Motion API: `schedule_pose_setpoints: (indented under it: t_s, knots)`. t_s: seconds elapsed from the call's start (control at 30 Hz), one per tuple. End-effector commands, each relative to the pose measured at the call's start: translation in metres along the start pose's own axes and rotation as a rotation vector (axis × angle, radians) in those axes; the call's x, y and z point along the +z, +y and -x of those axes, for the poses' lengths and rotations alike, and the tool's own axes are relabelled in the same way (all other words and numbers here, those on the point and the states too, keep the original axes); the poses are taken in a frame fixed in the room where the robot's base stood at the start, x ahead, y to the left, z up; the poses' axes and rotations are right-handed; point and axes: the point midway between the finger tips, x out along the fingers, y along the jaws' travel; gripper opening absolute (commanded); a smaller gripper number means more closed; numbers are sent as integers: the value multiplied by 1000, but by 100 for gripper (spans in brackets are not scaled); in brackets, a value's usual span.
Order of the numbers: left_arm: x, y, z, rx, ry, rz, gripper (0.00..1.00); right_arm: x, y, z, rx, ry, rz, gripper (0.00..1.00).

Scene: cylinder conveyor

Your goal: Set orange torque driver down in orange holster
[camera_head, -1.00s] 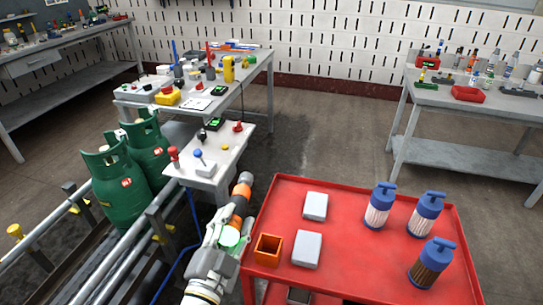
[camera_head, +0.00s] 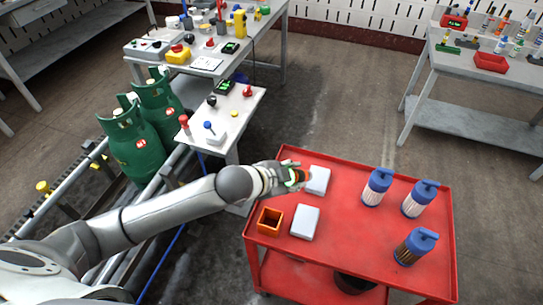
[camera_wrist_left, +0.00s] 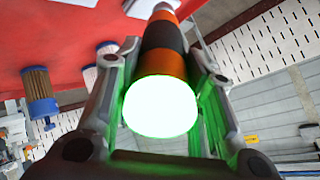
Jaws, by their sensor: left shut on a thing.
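The orange torque driver (camera_wrist_left: 164,52) has orange and dark bands and a bright green glowing end, which faces the left wrist camera. My left gripper (camera_wrist_left: 163,62) is shut on it, one finger on each side. In the head view my left gripper (camera_head: 294,178) is near the back left corner of the red cart, beside a white box. Only a small orange and green part of the driver shows there. The orange holster (camera_head: 266,230) is a square, open-topped box near the cart's left edge, in front of the gripper and apart from it. It looks empty. My right gripper is out of view.
The red cart (camera_head: 345,235) carries two white boxes, one at the back (camera_head: 318,180) and one right of the holster (camera_head: 305,222). Three blue-capped filters (camera_head: 377,188) stand on its right side. A small white table (camera_head: 232,125) and green gas cylinders (camera_head: 133,143) are beyond the arm.

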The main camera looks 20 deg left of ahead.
Motion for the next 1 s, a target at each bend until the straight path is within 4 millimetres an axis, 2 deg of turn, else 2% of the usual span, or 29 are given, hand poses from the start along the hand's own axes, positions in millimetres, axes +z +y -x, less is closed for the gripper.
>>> schedule_pose_setpoints:
  t_s: [0.03, 0.2, 0.33, 0.47, 0.6, 0.8, 1.0]
  knots:
    - [-7, -7, 5, 39, -7, -21, 0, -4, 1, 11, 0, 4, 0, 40]
    - [-13, -4, 10, 223, -53, -105, 0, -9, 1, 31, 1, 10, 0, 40]
    - [-18, -4, 23, 388, -99, -209, 0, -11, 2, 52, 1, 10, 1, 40]
    - [-25, -8, 50, 583, -158, -371, 0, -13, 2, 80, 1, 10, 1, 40]
    - [-28, -14, 85, 739, -214, -541, 0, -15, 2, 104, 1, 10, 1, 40]
    - [-32, -22, 119, 837, -255, -673, 0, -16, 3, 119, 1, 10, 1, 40]
    - [-32, -22, 128, 859, -265, -704, 0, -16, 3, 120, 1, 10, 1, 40]
